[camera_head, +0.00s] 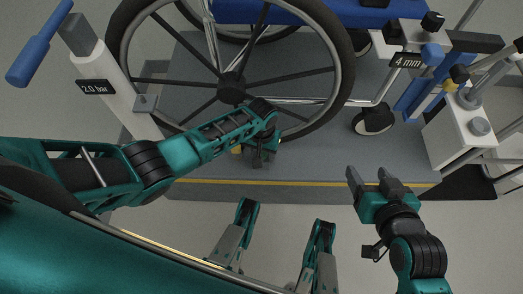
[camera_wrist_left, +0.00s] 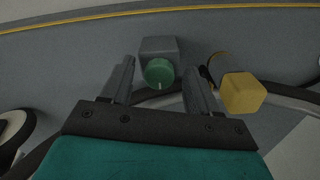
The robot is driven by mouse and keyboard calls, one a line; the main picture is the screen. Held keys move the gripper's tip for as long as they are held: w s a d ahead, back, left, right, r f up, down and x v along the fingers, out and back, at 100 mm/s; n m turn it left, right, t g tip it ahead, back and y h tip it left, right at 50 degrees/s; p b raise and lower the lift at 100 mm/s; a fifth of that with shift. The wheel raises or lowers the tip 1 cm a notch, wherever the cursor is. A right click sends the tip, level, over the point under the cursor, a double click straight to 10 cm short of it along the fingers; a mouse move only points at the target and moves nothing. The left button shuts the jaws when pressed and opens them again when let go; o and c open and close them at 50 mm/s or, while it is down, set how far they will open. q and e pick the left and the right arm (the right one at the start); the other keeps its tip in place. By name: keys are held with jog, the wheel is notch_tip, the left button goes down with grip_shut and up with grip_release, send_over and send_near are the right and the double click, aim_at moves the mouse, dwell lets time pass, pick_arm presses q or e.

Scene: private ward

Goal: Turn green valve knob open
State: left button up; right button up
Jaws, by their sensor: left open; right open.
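The green valve knob (camera_wrist_left: 159,73) is round with a pale mark at its lower edge. It sits on a small grey block (camera_wrist_left: 159,47) in the left wrist view. My left gripper (camera_wrist_left: 158,70) is open, with one finger on each side of the knob in the picture. I cannot tell whether the fingers touch it. In the head view my left gripper (camera_head: 260,158) points down beside the wheelchair's wheel and hides the knob.
The wheelchair wheel (camera_head: 232,85) stands by my left gripper. A white post labelled 2.0 bar (camera_head: 120,100) is at left, and a white box (camera_head: 458,135) at right.

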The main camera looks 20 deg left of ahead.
pick_arm(q)
jog(key=c, duration=1)
jog(key=shift+c, duration=0.2)
pick_arm(e)
jog(key=shift+d+f, duration=0.2)
